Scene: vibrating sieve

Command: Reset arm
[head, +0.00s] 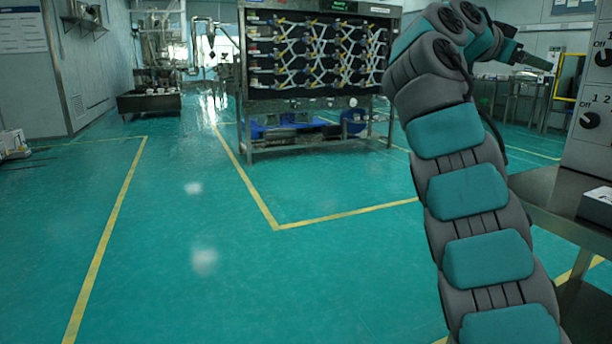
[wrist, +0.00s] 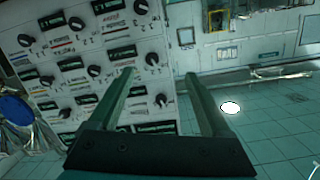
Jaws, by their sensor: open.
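My gripper (wrist: 160,88) shows in the wrist view with its two fingers apart and nothing between them. Behind the left finger in that view is a white control panel (wrist: 92,60) with rows of black knobs and dark labels. I cannot tell how far the fingers are from it. In the head view my arm rises on the right and bends at the top, and its end points right. The same kind of panel (head: 590,110) shows at the right edge of the head view.
A steel rack with crossed tubes (head: 315,55) stands at the back centre. A metal machine (head: 158,60) stands behind it to the left. A steel table (head: 550,200) is close on the right. The green floor (head: 190,250) with yellow lines is clear at the left and centre.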

